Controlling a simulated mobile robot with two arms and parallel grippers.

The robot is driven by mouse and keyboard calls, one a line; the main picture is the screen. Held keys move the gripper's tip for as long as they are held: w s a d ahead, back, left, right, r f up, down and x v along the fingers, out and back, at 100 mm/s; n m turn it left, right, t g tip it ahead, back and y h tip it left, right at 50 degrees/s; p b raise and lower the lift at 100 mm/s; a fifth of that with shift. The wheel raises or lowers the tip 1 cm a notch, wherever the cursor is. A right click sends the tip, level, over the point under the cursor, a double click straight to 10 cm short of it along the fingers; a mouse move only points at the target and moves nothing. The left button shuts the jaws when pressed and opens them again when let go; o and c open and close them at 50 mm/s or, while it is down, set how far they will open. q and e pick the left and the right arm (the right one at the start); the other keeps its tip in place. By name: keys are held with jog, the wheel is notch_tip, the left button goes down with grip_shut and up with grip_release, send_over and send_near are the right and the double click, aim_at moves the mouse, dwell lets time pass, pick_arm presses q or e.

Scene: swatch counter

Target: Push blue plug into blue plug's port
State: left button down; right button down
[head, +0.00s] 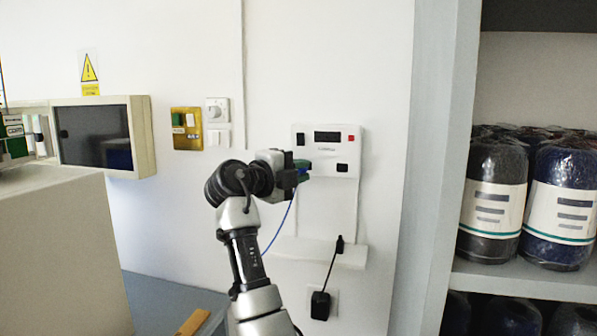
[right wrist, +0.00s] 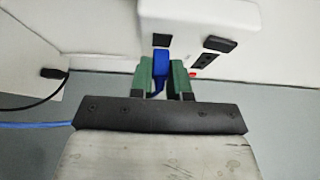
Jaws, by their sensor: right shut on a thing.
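My right gripper (head: 302,171) is shut on the blue plug (right wrist: 161,62), which sits between its green fingers in the right wrist view. A blue cable (head: 277,232) hangs from the plug. The gripper is at the lower left of a white wall box (head: 327,165). In the right wrist view, a dark square port (right wrist: 161,41) on the box is directly ahead of the plug's tip. The tip lines up with it and is very close; I cannot tell whether it touches or has entered. My left gripper is not in view.
A black plug (head: 340,245) with a black cable rests on a small white ledge (head: 352,257) below the box. The box has another dark slot (right wrist: 204,61). A grey shelf post (head: 432,170) stands at right; a wall cabinet (head: 142,137) hangs at left.

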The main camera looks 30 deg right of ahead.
jog(key=shift+b, duration=0.3)
jog(key=shift+w+d, duration=0.4)
jog(key=shift+d, duration=0.05)
dwell(0.8)
jog(key=c, duration=1)
grip_release()
jog(key=s+a+b, duration=0.2)
jog(key=a+b, duration=0.1)
jog(key=a, duration=0.7)
jog(key=shift+a, duration=0.35)
